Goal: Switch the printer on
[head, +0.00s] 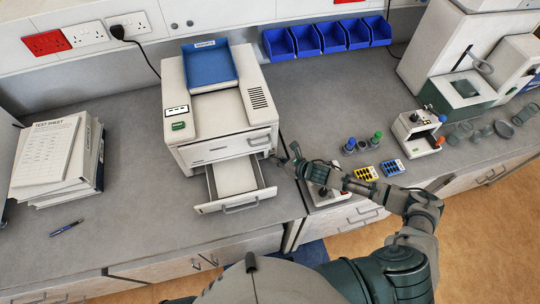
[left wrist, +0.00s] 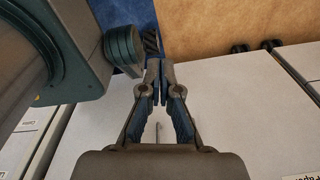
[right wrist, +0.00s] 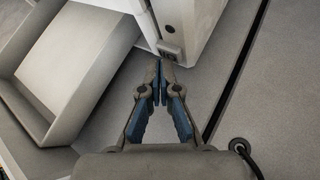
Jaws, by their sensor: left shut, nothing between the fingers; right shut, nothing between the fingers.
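The white printer (head: 215,122) stands on the grey bench, with a blue paper tray on top and its lower drawer (head: 236,180) pulled out. A small display and a green label are on its top left. Contact cannot be told. My left gripper (left wrist: 155,66) is shut and empty, seen only in its wrist view.
The open drawer (right wrist: 68,110) lies left of my right gripper. Blue bins (head: 328,38), tube racks (head: 366,173) and lab devices (head: 416,130) are to the right. A paper stack (head: 60,160) and pen (head: 66,228) lie left, with clear bench between.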

